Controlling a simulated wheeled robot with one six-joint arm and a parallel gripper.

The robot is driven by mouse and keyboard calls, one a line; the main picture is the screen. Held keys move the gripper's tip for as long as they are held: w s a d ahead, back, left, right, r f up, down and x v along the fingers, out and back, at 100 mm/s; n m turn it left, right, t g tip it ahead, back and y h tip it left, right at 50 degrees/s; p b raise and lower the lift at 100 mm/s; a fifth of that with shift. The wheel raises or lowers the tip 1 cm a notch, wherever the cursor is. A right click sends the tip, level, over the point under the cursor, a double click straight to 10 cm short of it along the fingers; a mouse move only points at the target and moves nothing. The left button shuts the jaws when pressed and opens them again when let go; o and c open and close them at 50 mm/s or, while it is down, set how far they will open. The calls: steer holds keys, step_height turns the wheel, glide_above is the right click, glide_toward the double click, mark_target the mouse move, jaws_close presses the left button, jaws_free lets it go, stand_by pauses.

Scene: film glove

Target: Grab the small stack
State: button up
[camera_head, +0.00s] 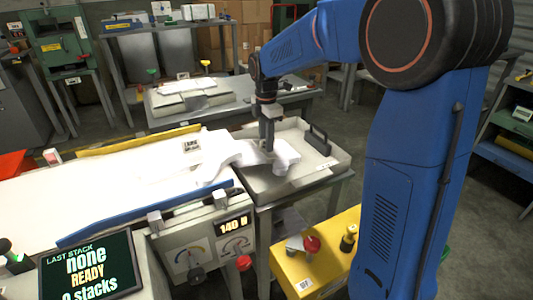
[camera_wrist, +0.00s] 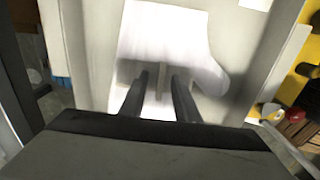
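A small white glove-shaped stack (camera_head: 288,160) lies in the shallow grey metal tray at the end of the white film sheet. In the wrist view the white stack (camera_wrist: 165,40) lies ahead of my fingers, with a thumb-like lobe at its right. My gripper (camera_head: 268,150) points down at the stack's left part in the head view. In the wrist view my gripper (camera_wrist: 160,85) has its two dark fingers apart, with pale material and a thin grey strip showing between them. Whether the fingertips touch the stack is unclear.
The metal tray (camera_head: 330,172) has a raised rim and a dark handle-like part (camera_head: 318,138). The white film sheet (camera_head: 110,180) lies left, edged by a blue bar (camera_head: 150,212). A yellow box (camera_head: 320,258) with a red knob stands in front. A display (camera_head: 90,268) reads "LAST STACK none".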

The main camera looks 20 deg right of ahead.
jaws_close()
